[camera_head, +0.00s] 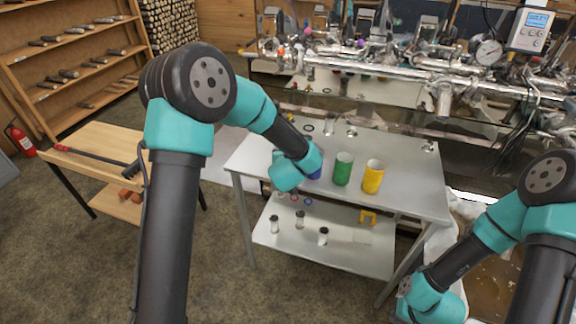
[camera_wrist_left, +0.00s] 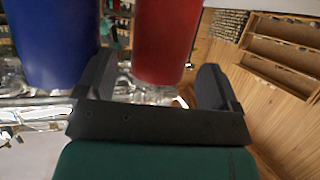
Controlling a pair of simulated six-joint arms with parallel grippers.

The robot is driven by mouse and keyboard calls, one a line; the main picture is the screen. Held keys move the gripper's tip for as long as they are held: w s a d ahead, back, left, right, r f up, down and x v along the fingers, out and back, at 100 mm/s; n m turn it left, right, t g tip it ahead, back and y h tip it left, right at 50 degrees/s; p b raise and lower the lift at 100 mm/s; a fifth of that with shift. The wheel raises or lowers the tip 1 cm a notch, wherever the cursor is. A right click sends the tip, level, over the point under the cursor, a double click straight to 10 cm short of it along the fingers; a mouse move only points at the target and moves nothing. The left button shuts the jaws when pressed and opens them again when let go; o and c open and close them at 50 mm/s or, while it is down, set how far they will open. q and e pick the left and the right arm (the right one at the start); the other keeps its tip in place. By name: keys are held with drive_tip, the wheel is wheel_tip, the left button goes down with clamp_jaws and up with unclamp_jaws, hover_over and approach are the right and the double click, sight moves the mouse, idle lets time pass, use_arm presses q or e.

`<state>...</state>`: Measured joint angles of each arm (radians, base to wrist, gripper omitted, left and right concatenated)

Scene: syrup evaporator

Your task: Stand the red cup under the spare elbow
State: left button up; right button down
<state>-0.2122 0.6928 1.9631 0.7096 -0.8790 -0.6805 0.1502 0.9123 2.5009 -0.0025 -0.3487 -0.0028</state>
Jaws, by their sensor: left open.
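The red cup (camera_wrist_left: 165,40) stands between the two fingers of my open left gripper (camera_wrist_left: 155,82) in the left wrist view, with gaps visible at its sides. A blue cup (camera_wrist_left: 52,40) is just left of it, outside the fingers. In the head view my left wrist is over the left part of the metal table and hides the red cup; only a sliver of the blue cup (camera_head: 315,173) shows. My right wrist is low at the right, and its fingers (camera_head: 404,287) are not clear enough to read. I cannot tell which pipe fitting is the spare elbow.
A green cup (camera_head: 343,170) and a yellow cup (camera_head: 373,178) stand on the metal table (camera_head: 415,185), right of the blue one. Small fittings lie along its back. Shiny evaporator pipes (camera_head: 390,58) run behind it. Its right part is clear.

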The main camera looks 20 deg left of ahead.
use_arm(q)
drive_tip(key=v, duration=1.4)
drive_tip(key=shift+s+r, duration=0.1)
drive_tip(key=s+a+f+m+g+h, duration=0.1)
drive_tip(key=s+a+f+g+h, duration=0.1)
drive_tip(key=f, duration=0.7)
drive_tip(key=s+a+f+g+h, duration=0.1)
drive_tip(key=s+f+g+h, duration=0.15)
drive_tip(key=f, duration=0.65)
drive_tip(key=s+a+f+g+h, duration=0.2)
drive_tip(key=s+f+g, duration=0.5)
drive_tip(key=s+f, duration=0.7)
drive_tip(key=shift+s+a+f+g, duration=0.25)
drive_tip(key=shift+s+a+g, duration=0.1)
drive_tip(key=shift+s, duration=0.3)
drive_tip(key=shift+c, duration=0.4)
drive_tip(key=shift+c, duration=0.8)
